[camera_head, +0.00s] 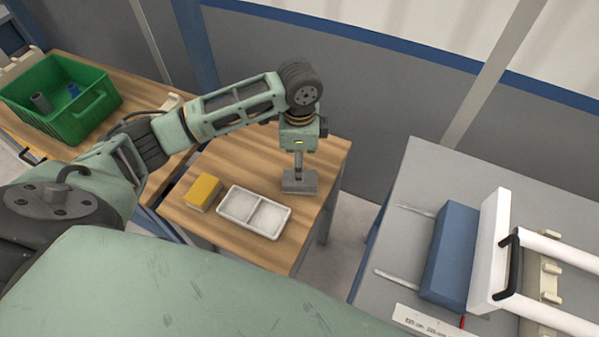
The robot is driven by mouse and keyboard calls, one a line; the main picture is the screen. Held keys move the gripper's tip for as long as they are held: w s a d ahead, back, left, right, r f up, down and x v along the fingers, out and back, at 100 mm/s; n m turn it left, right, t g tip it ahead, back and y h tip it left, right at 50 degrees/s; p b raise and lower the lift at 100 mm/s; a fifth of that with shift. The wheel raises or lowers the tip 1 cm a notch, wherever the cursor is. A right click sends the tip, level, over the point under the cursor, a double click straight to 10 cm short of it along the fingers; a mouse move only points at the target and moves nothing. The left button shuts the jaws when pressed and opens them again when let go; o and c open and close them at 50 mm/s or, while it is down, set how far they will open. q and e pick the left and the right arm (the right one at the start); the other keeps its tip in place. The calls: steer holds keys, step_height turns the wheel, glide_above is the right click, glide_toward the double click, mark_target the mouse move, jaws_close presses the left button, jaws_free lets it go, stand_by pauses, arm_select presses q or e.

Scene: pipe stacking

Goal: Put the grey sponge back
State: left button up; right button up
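The grey sponge (299,182) is a small grey block at the right side of the small wooden table (240,164), right of the white tray. My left gripper (298,168) points straight down with its narrow fingers closed together on the sponge's top. I cannot tell whether the sponge rests on the wood or hangs just above it. A yellow sponge (203,191) lies at the left of the white two-compartment tray (238,222). Both compartments hold no sponge. My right gripper is out of view.
A green crate (88,117) with a grey and a blue piece inside stands on another wooden table at the left. At right, a grey table (420,185) bears a blue block (450,250) and a white fixture (492,250) with black handles. A gap separates the tables.

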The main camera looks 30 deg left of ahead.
arm_select(q)
step_height(320, 180, up, 4)
steer(key=shift+r, duration=0.1)
steer(key=shift+s, duration=0.1)
stand_by(0.6)
